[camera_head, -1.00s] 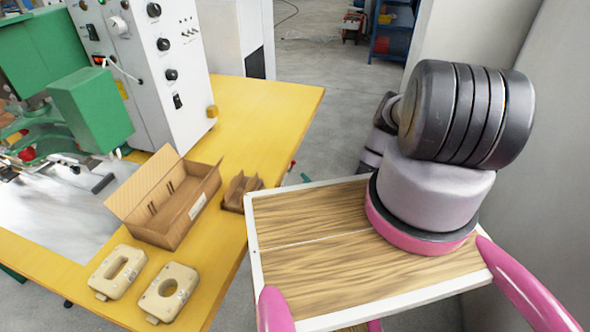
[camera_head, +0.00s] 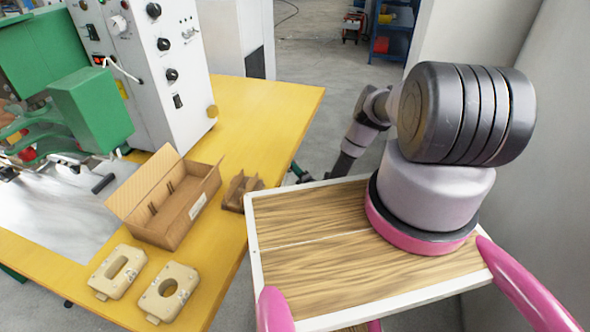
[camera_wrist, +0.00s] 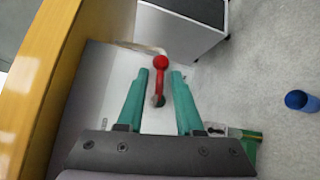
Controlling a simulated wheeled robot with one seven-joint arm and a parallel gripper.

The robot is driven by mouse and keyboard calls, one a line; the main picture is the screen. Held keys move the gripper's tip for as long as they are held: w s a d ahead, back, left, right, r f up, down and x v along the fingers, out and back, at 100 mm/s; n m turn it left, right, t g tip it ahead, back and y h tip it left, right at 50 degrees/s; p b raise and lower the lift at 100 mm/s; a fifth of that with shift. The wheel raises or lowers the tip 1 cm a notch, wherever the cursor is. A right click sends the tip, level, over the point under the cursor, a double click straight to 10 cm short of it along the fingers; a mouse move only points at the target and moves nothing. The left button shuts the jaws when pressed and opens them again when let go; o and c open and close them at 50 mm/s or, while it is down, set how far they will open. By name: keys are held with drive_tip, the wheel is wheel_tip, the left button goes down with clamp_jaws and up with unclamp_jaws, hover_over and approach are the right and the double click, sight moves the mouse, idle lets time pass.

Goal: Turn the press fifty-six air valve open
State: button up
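A red lever with a round red knob (camera_wrist: 161,63), which looks like the air valve's handle, shows in the wrist view. It stands roughly upright in the picture, in front of a pale panel below the yellow table. My gripper (camera_wrist: 161,74) has two teal fingers, spread apart and empty. The lever appears in the gap between them; I cannot tell how deep it sits, and no contact is visible. In the head view my gripper (camera_head: 299,172) is small beside the table's right edge, and the lever cannot be made out there.
The yellow table (camera_head: 270,110) bears an open cardboard box (camera_head: 170,232), two beige blocks and a green press (camera_head: 92,110) with its white control cabinet (camera_head: 150,70). The wrist view shows a white cabinet (camera_wrist: 180,38) and a blue cup-like object (camera_wrist: 300,100) on open grey floor.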

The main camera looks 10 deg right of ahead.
clamp_jaws()
drive_tip(key=shift+d+m+g, duration=0.1)
drive_tip(key=shift+m+g, duration=0.4)
drive_tip(key=shift+o, duration=1.9)
unclamp_jaws()
drive_tip(key=shift+w, duration=0.1)
drive_tip(key=shift+f, duration=0.1)
